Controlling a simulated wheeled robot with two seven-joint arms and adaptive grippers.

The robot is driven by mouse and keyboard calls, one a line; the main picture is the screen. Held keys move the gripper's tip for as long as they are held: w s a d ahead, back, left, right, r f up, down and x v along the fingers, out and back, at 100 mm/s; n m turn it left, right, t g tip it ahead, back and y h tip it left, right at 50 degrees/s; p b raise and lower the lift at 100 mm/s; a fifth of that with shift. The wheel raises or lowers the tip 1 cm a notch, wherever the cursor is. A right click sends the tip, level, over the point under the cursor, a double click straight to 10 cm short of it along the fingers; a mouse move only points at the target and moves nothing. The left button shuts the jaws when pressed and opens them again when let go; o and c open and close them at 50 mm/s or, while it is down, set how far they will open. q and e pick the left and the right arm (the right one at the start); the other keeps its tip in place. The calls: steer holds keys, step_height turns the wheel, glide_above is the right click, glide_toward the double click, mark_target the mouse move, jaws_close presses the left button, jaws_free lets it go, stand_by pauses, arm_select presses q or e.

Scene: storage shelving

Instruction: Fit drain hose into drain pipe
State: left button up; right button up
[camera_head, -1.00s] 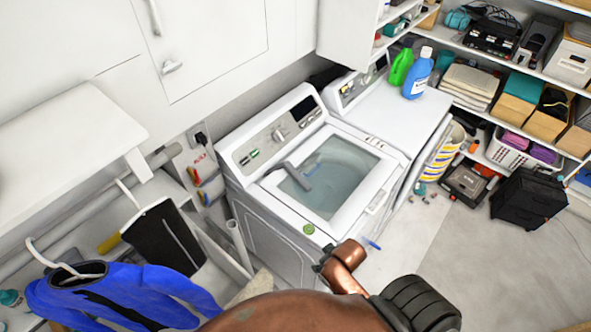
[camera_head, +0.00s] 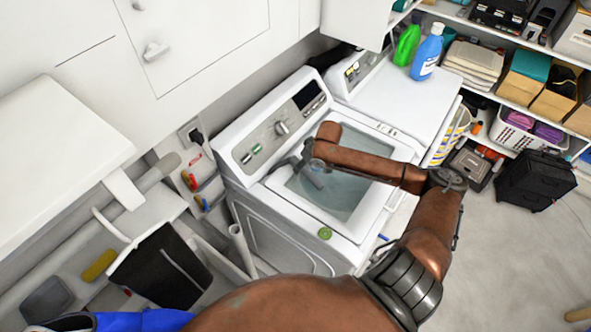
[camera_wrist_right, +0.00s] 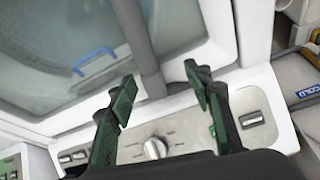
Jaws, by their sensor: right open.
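The grey drain hose (camera_head: 285,163) lies across the top of the washing machine (camera_head: 262,215), between its control panel and glass lid. In the right wrist view the hose (camera_wrist_right: 143,42) runs down between the two fingers of my right gripper (camera_wrist_right: 159,76). The fingers are open, one on each side of it with gaps, and do not grip it. In the head view my right arm reaches over the lid, and the gripper is mostly hidden. The upright pale drain pipe (camera_head: 240,248) has its open top left of the washer. My left gripper is not in view.
A second white machine (camera_head: 395,95) stands to the right, with green (camera_head: 406,45) and blue (camera_head: 427,53) bottles on it.

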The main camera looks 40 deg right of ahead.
mark_target(304, 170)
steer(key=shift+w+d+r, duration=0.2)
steer(key=shift+w+d, duration=0.1)
steer(key=shift+d, duration=0.3)
steer(key=x, duration=0.2)
steer(key=shift+w+d+f, duration=0.1)
steer(key=shift+w+f, duration=0.15)
steer(key=shift+f, duration=0.05)
steer(key=shift+d+p+x, duration=0.15)
steer(key=shift+p+x, duration=0.1)
steer(key=shift+x, duration=0.35)
steer(key=shift+d+p+x, duration=0.15)
steer(key=shift+p+x, duration=0.1)
steer(key=shift+x, duration=1.4)
steer(key=shift+s, duration=0.15)
steer(key=c, duration=1.2)
jaws_close()
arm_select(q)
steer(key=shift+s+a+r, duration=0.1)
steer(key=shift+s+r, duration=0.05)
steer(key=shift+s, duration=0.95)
arm_select(e)
steer(key=shift+r, duration=0.15)
